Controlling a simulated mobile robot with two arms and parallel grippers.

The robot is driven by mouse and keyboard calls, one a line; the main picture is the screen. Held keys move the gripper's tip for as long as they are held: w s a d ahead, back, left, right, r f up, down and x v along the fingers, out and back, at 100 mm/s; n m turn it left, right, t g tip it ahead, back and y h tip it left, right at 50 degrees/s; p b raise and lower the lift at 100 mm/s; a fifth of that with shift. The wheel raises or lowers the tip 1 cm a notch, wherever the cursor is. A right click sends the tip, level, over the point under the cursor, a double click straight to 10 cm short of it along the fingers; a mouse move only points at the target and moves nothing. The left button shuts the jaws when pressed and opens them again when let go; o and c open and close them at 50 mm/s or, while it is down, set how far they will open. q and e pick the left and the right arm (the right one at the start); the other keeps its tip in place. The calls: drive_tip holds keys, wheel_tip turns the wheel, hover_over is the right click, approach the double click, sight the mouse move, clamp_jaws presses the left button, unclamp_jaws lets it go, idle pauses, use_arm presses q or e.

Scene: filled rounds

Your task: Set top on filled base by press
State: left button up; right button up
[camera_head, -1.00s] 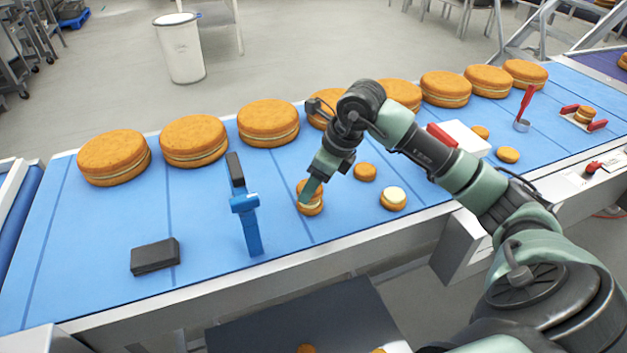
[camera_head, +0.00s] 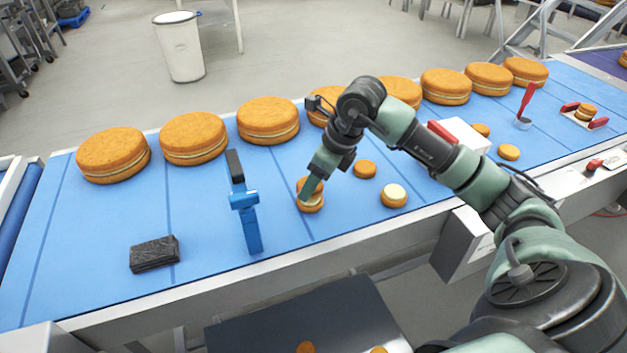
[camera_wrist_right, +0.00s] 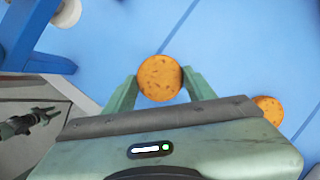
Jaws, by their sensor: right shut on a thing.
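My right gripper (camera_head: 310,190) is shut on a plain orange-brown top (camera_head: 303,183). The same top (camera_wrist_right: 160,78) sits between both fingers in the right wrist view. A filled base (camera_head: 310,206) with pale cream lies on the blue belt just below the held top in the head view. I cannot tell whether the two touch, since a finger covers part of them. In the wrist view the top hides whatever is under it. A blue upright press (camera_head: 245,215) with a black head stands to the left. My left gripper is not in view.
Another cream-topped round (camera_head: 394,196) and a plain round (camera_head: 365,169) lie to the right of my gripper. A black block (camera_head: 154,254) lies at the front left. Large filled rounds (camera_head: 193,138) line the back edge. The belt between block and press is clear.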

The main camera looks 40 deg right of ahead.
drive_tip(key=shift+f+b, duration=0.7)
drive_tip(key=shift+f, duration=0.1)
idle(0.7)
drive_tip(key=o, duration=1.4)
drive_tip(key=shift+r, duration=0.15)
drive_tip(key=shift+r+p, duration=2.35)
drive_tip(key=shift+r, duration=1.1)
drive_tip(key=shift+s+f, duration=0.1)
